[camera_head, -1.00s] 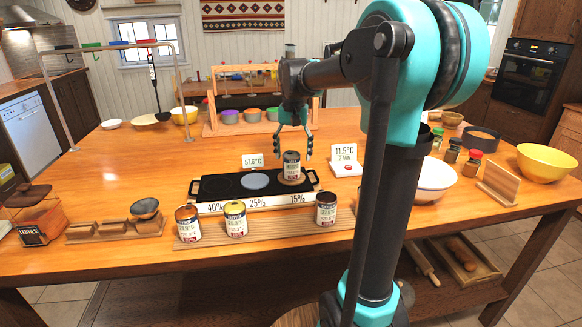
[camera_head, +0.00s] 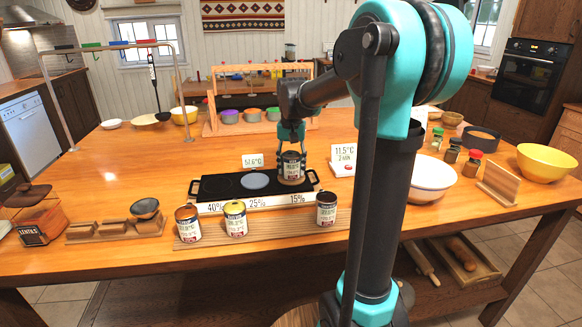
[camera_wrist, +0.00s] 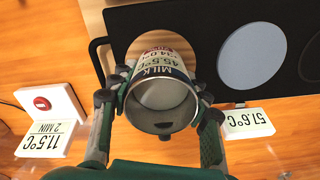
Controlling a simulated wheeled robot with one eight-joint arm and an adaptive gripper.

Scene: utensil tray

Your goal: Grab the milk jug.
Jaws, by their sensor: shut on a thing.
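The milk jug (camera_head: 291,170) is a dark-topped can with a label, standing on the right end of the black hotplate (camera_head: 222,187). In the wrist view the milk jug (camera_wrist: 158,88) shows the word MILK and a 45.5°C reading, with its open top facing the camera. My gripper (camera_head: 291,160) is over the jug from above, with its fingers down along both sides. In the wrist view my gripper (camera_wrist: 160,108) has a finger against each side of the jug, shut on it. The jug's underside is hidden.
Three similar labelled cans stand on a wooden strip in front: a brown-topped one (camera_head: 187,224), a yellow-topped one (camera_head: 235,218) and another (camera_head: 326,208). A 57.6°C sign (camera_head: 252,160) stands behind the hotplate. An 11.5°C timer stand (camera_head: 343,160) is close on the right.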

